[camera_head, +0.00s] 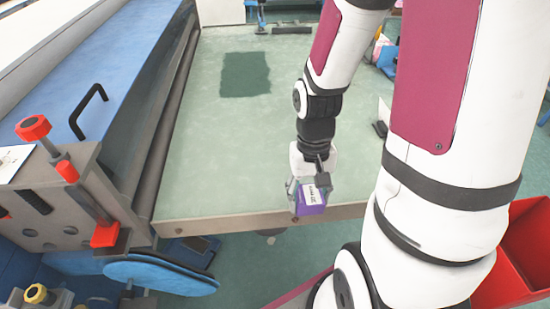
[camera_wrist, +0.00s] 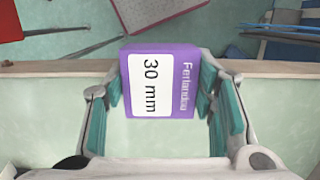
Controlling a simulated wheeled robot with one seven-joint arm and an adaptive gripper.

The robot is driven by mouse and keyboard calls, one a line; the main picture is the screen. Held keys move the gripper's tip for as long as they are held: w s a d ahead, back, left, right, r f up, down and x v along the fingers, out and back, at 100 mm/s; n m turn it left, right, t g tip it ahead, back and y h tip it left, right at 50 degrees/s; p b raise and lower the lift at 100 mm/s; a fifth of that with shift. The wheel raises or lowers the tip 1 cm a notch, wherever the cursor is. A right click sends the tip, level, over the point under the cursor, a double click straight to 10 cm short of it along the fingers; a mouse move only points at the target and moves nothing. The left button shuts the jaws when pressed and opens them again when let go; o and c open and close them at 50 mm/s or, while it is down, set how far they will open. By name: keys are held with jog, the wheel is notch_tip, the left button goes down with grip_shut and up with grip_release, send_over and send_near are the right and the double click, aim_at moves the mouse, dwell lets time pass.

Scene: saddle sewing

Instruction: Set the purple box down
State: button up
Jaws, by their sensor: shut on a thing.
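The purple box (camera_head: 311,201) has a white label and is at the near edge of the pale green table (camera_head: 225,160) in the head view. In the wrist view the purple box (camera_wrist: 186,104) shows a label reading "30 mm". My gripper (camera_head: 308,187) is shut on the purple box. In the wrist view its fingers (camera_wrist: 163,110) stand on the left and right of the box. The box overlaps the table's edge strip in both views. I cannot tell whether its underside touches the table.
A dark green patch (camera_head: 245,74) lies on the table toward the back. A blue machine (camera_head: 110,75) with a black handle and red clamps borders the table on the left. A red bin (camera_head: 520,255) stands at the lower right. The middle of the table is clear.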

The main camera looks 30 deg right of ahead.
jog(key=w+b, duration=0.2)
jog(key=b, duration=0.1)
jog(key=shift+w+d+f, duration=0.1)
jog(key=shift+w+f, duration=0.1)
jog(key=shift+f, duration=0.2)
jog(key=b, duration=0.1)
send_over(281, 175)
jog(key=shift+w+d+f, duration=0.1)
jog(key=shift+w+f, duration=0.1)
jog(key=shift+f, duration=1.95)
jog(key=shift+f, duration=0.1)
jog(key=o, duration=1.2)
